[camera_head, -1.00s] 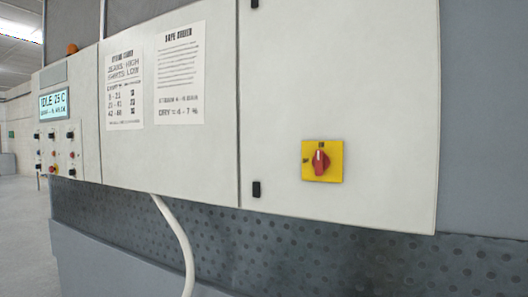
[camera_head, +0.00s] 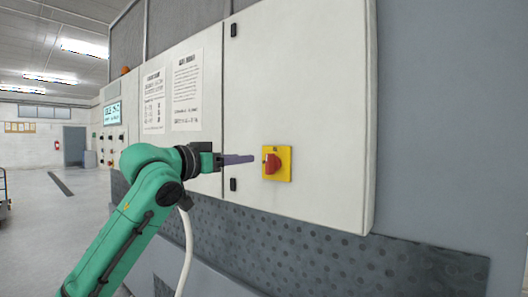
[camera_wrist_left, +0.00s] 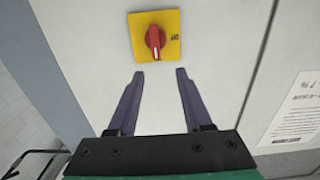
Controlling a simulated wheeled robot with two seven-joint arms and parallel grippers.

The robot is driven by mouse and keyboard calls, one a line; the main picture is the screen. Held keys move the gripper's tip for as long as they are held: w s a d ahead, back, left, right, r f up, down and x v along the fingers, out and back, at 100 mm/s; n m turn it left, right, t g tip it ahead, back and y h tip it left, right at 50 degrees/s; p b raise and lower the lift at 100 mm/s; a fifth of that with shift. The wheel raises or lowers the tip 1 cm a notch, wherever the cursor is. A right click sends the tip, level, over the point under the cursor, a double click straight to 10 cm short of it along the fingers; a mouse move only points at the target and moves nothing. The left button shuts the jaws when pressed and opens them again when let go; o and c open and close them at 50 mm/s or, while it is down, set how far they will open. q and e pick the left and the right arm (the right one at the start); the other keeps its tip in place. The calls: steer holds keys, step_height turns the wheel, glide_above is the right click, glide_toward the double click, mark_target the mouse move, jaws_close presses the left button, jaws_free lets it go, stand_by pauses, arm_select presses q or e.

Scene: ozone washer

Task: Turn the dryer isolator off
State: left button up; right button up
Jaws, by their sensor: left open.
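The dryer isolator is a red rotary knob (camera_head: 272,163) on a square yellow plate (camera_head: 285,152), fixed low on a pale cabinet door. In the left wrist view the knob (camera_wrist_left: 155,38) is ahead of the fingertips, with its white mark along the handle's length. My left gripper (camera_head: 250,159) is just left of the plate in the head view. Its two purple fingers (camera_wrist_left: 159,73) are spread with nothing between them, and they appear short of the knob. My right gripper is not in view.
The pale cabinet door (camera_head: 300,80) has black hinges on its left edge. Printed notices (camera_head: 186,90) and a control panel with a display (camera_head: 112,113) are to the left. A white hose (camera_head: 188,250) hangs below. Open floor (camera_head: 40,220) lies at the left.

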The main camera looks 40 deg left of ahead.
mark_target(267, 155)
arm_select(q)
steer(key=w+p, duration=0.4)
steer(key=w, duration=0.1)
steer(key=w+p, duration=0.4)
steer(key=w, duration=0.1)
steer(key=shift+w+d+r, duration=0.1)
steer(key=shift+w+d, duration=0.1)
steer(key=shift+w, duration=0.2)
steer(key=shift+s+d, duration=0.1)
steer(key=c, duration=0.4)
jaws_close()
